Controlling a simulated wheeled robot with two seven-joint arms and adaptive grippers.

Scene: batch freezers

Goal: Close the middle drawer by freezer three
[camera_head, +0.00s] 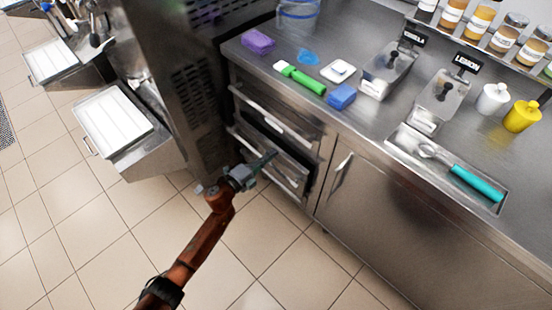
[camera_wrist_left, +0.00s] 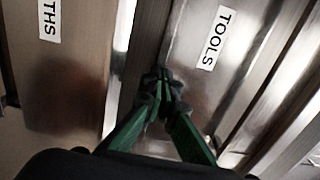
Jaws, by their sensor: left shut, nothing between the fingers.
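A steel drawer stack (camera_head: 275,120) sits under the left end of the counter, beside a tall vented freezer. The middle drawer (camera_head: 282,160) shows below the top drawer, partly behind my gripper; how far it stands out is hard to tell. My left gripper (camera_head: 265,160) is shut and empty, its fingertips pointing at the drawer fronts. In the left wrist view the green fingers (camera_wrist_left: 163,78) meet near the edge of a steel front (camera_wrist_left: 190,85) labelled TOOLS. Contact is unclear. Another front (camera_wrist_left: 75,90), whose label ends in "THS", lies left. My right gripper is out of view.
The counter (camera_head: 375,120) carries a purple sponge (camera_head: 258,41), a green-handled tool (camera_head: 303,79), a blue block (camera_head: 342,96) and metal dispensers. A cupboard door (camera_head: 385,200) is right of the drawers. White trays (camera_head: 112,124) jut out left. The tiled floor in front is clear.

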